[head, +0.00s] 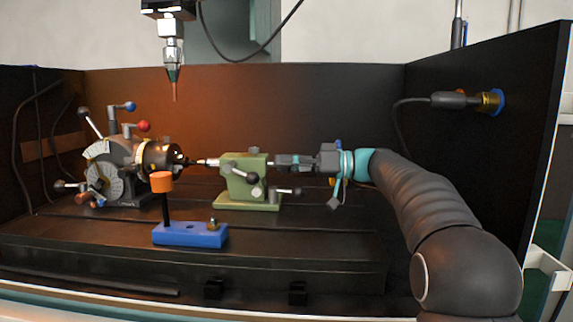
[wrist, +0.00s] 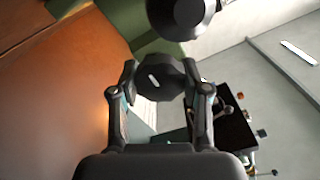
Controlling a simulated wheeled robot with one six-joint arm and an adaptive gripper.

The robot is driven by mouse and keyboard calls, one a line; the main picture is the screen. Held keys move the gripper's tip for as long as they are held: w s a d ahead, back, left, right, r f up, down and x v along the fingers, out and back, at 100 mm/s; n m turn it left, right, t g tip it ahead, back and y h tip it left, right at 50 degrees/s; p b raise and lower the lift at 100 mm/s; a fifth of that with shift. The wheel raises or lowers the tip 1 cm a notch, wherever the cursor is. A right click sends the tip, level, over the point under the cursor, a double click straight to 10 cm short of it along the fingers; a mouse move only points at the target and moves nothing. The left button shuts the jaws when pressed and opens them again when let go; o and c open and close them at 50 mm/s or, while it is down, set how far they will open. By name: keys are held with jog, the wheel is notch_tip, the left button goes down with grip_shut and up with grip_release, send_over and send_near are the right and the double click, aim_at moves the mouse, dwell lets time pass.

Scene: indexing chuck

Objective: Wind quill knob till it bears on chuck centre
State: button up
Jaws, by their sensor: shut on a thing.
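The green tailstock (head: 248,183) stands on the dark table, its silver quill (head: 208,162) pointing left at the dark chuck (head: 160,157) of the indexing head. The quill tip is very close to the chuck's centre; I cannot tell whether they touch. My gripper (head: 285,161) comes in from the right behind the tailstock. In the wrist view, the dark faceted quill knob (wrist: 160,80), with a pale mark on its face, sits between both fingertips of my gripper (wrist: 160,78), which is shut on it. In the head view the knob is largely hidden by my fingers.
Clamp levers with dark ball ends (head: 253,178) stick out of the tailstock's front. A blue block (head: 190,234) with an orange-topped post stands in front. A drill spindle (head: 171,55) hangs above. A cabled plug (head: 455,100) is on the right wall.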

jog(key=shift+m, duration=0.3)
jog(key=m+p, duration=0.1)
jog(key=m, duration=0.2)
jog(key=shift+m, duration=0.3)
jog(key=m, duration=0.4)
jog(key=shift+w+m+p, duration=0.1)
jog(key=shift+m+p, duration=0.2)
jog(key=shift+p, duration=0.05)
jog(key=m, duration=0.4)
jog(key=shift+f, duration=0.1)
jog(key=m, duration=0.9)
jog(key=shift+f+m, duration=0.1)
jog(key=shift+m, duration=0.2)
jog(key=m, duration=1.3)
